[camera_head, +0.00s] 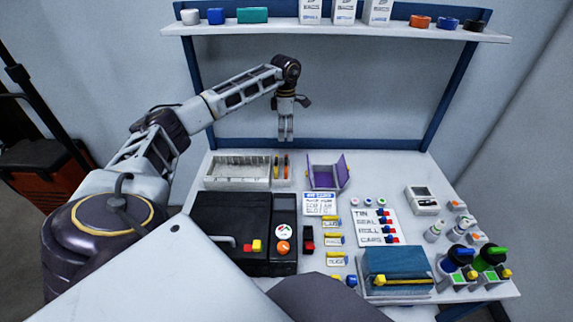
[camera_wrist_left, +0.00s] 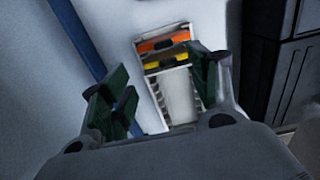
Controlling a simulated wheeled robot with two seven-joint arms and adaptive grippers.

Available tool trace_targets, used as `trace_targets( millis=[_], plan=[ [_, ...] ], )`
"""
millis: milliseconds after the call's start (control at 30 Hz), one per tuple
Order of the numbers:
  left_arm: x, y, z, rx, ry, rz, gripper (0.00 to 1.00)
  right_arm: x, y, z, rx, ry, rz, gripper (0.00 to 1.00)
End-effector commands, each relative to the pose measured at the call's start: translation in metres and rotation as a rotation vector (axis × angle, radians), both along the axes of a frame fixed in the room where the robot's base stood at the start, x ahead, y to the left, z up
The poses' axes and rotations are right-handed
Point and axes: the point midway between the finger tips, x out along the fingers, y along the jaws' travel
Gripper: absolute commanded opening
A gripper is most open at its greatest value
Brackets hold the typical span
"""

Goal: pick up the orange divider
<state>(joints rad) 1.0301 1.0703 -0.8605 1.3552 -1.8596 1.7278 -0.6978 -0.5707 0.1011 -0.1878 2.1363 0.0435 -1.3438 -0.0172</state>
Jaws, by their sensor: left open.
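In the left wrist view the orange divider (camera_wrist_left: 165,42) is a strip at the far end, beyond the yellow divider (camera_wrist_left: 167,62). My left gripper (camera_head: 286,137) hangs pointing down above the dividers, apart from them. In the left wrist view its green-padded fingers (camera_wrist_left: 155,88) are spread and empty, with the tray showing between and beyond them. My right gripper is not in view.
A purple open box (camera_head: 325,177) stands right of the dividers. A black case (camera_head: 228,214) lies in front of the tray. A labelled switch panel (camera_head: 372,228) and a blue box (camera_head: 395,262) stand farther right. A shelf (camera_head: 340,28) runs above; the blue frame rail (camera_head: 350,144) is behind.

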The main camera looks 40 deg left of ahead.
Motion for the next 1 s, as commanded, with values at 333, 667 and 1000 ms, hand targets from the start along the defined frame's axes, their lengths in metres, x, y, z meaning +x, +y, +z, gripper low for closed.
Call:
trace_targets(
  millis=[333,667,1000],
  plan=[
    [-0.001,0.002,0.002,0.008,0.001,-0.002,0.61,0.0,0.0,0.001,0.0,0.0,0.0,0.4],
    [-0.001,0.001,-0.013,0.007,0.004,-0.001,0.61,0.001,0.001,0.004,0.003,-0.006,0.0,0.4],
    [-0.001,0.001,-0.057,0.008,0.003,-0.002,0.61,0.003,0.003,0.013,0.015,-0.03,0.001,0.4]
  ],
)
